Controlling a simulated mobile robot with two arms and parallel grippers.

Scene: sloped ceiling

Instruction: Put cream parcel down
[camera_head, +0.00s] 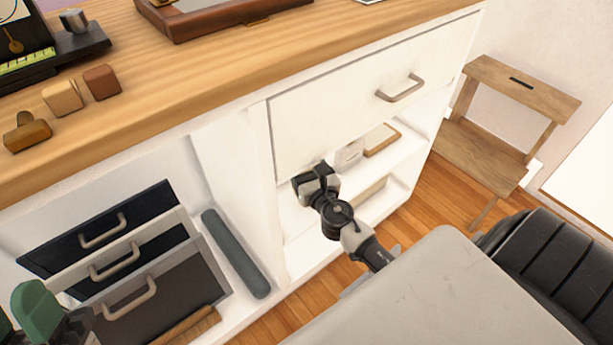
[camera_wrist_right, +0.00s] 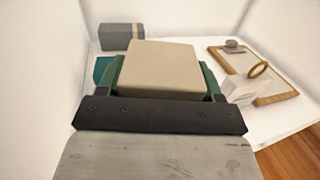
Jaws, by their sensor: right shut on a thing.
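The cream parcel (camera_wrist_right: 160,66) is a pale block held between the green fingers of my right gripper (camera_wrist_right: 163,82) in the right wrist view. It is inside a white shelf compartment; whether its underside touches the shelf is hidden. In the head view my right gripper (camera_head: 314,180) is at the open shelf below the white drawer, and the parcel cannot be made out there. My left gripper (camera_head: 30,315) shows only partly at the lower left corner, with a green finger near the dark drawers; its opening is cut off.
The white drawer (camera_head: 370,90) is above. A wooden chair (camera_head: 500,125) stands right.

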